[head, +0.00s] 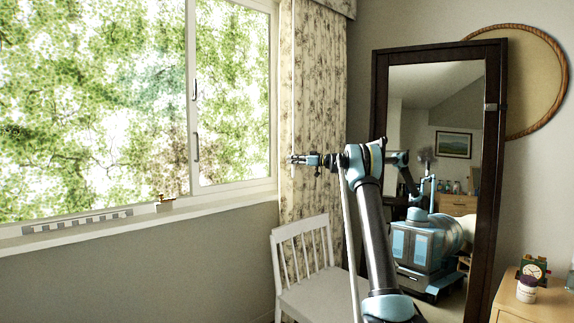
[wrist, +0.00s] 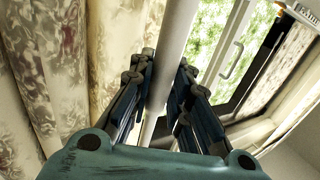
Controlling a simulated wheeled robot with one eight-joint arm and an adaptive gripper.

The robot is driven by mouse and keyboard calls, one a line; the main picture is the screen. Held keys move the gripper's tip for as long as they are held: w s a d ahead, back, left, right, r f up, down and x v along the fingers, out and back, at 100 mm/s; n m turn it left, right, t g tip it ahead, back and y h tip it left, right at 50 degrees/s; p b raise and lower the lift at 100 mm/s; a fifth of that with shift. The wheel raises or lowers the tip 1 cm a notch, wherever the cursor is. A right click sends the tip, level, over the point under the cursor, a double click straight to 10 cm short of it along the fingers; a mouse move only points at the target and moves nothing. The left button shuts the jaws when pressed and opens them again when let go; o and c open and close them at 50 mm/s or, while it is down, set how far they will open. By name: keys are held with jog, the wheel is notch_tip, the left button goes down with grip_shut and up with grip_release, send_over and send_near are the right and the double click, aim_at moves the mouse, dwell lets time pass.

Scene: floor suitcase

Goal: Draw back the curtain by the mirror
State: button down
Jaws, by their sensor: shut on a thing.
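The floral curtain (head: 318,110) hangs in folds at the window's right end, left of the mirror. Its patterned cloth fills the left of the wrist view (wrist: 65,60). The tall dark-framed mirror (head: 379,95) stands to the right and reflects the room and my body. My gripper (head: 293,160) reaches left across the curtain to near its left edge. In the wrist view my gripper (wrist: 165,78) is shut on a pale, slender rod (wrist: 180,30), with one finger on each side. The rod's top end is out of that view.
A white chair (head: 310,293) stands below the curtain. The window (head: 90,110) is wide and uncovered, with small items on its sill (head: 100,238). A round rope-edged piece (head: 538,75) hangs behind the mirror.

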jog(key=shift+w+d, duration=0.25)
jog(key=shift+d, duration=0.1)
jog(key=c, duration=1.5)
grip_release()
jog(key=shift+o, duration=0.2)
jog(key=v, duration=1.2)
jog(key=shift+s, duration=0.1)
